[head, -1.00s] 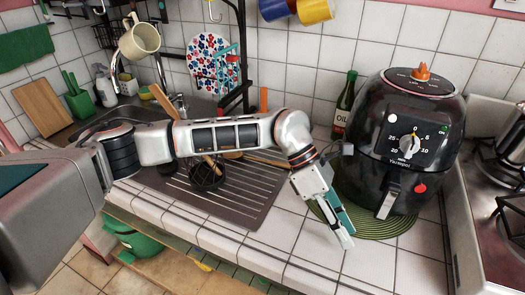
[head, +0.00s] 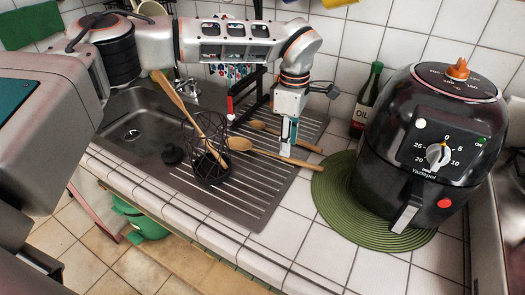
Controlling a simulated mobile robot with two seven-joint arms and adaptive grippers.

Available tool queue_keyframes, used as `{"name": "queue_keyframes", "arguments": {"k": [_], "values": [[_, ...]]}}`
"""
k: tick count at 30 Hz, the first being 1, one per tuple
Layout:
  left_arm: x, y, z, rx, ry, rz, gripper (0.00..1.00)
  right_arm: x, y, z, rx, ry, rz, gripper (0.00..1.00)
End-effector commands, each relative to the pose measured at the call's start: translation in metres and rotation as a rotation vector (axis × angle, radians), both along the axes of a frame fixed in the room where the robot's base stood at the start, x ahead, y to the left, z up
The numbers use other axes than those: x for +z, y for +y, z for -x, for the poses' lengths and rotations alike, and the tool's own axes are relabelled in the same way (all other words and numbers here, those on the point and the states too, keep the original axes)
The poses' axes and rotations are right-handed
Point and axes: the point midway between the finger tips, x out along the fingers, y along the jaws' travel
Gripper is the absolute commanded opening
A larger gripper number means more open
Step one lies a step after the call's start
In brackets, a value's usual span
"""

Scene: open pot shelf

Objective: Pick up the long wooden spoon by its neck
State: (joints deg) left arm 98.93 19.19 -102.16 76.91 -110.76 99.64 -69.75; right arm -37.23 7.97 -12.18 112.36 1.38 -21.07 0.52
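A long wooden spoon (head: 262,152) lies on the sink's ribbed drainboard, its bowl to the left and its handle running right toward the green mat. A second wooden spoon (head: 272,130) lies just behind it, partly hidden by my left gripper. My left gripper (head: 287,151) points down, with its fingertips at the near spoon's handle, right of the bowl. The fingers appear nearly edge-on, so their gap and any contact with the spoon cannot be made out. My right gripper is not in view.
A black wire utensil holder (head: 212,168) with a wooden utensil (head: 178,98) stands left of the spoons. A black air fryer (head: 428,140) sits on a round green mat (head: 340,200) at right. An oil bottle (head: 366,102) stands behind. The front white tiles are clear.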

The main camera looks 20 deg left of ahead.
Motion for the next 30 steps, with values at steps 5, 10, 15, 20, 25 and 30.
{"name": "queue_keyframes", "arguments": {"k": [5,10,15,20,25,30], "values": [[-0.026,0.0,-0.002,0.0,0.003,0.001,0.3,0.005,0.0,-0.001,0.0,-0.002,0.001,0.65],[-0.042,0.0,-0.003,-0.001,0.001,0.002,0.3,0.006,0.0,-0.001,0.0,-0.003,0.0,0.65],[-0.045,0.0,-0.003,-0.001,0.0,0.002,0.3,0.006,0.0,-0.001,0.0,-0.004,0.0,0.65],[-0.045,0.0,-0.003,-0.001,0.0,0.002,0.12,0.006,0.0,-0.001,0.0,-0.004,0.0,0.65],[-0.044,0.0,-0.003,-0.001,0.0,0.002,0.0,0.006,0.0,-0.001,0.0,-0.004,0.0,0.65],[-0.044,0.0,-0.003,-0.001,0.0,0.002,0.0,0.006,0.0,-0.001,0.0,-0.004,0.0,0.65]]}}
